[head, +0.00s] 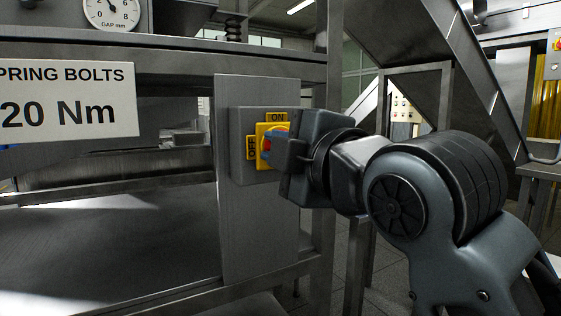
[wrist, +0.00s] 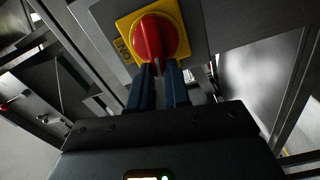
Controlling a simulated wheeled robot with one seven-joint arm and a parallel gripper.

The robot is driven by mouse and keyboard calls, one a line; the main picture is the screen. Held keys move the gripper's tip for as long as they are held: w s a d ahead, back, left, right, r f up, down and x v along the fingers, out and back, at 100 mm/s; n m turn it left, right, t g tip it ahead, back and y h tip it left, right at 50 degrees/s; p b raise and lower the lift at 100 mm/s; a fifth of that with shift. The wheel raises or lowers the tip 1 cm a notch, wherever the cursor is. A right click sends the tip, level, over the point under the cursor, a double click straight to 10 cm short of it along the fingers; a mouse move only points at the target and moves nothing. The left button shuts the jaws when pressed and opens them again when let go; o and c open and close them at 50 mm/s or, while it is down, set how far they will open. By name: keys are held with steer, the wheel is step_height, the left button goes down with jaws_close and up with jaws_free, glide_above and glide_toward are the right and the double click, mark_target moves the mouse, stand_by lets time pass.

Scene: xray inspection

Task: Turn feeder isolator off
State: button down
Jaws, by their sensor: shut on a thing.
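The feeder isolator is a grey box (head: 240,125) on a steel post, with a yellow plate (head: 261,133) and a red rotary handle (head: 267,145). In the head view ON is marked at the top of the plate and OFF on its left side. The wrist view shows the red handle (wrist: 153,38) on the yellow plate (wrist: 127,24). My gripper (wrist: 162,70) is shut on the lower end of the handle, its dark blue fingers on either side. In the head view my gripper (head: 273,147) reaches in from the right and hides much of the handle, so its exact angle is unclear.
A sign (head: 65,103) reading "20 Nm" hangs at the left, below a dial gauge (head: 112,13). The steel post (head: 255,232) and machine frame surround the isolator. A sloping steel beam (head: 440,75) stands behind my arm. Some floor shows at the lower right.

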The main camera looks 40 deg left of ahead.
steer(key=shift+f+n+b, duration=0.4)
steer(key=shift+n+b, duration=0.25)
steer(key=shift+n, duration=0.45)
steer(key=shift+s+a, duration=0.1)
steer(key=c, duration=1.1)
jaws_free()
steer(key=shift+r, duration=0.1)
steer(key=v, duration=0.8)
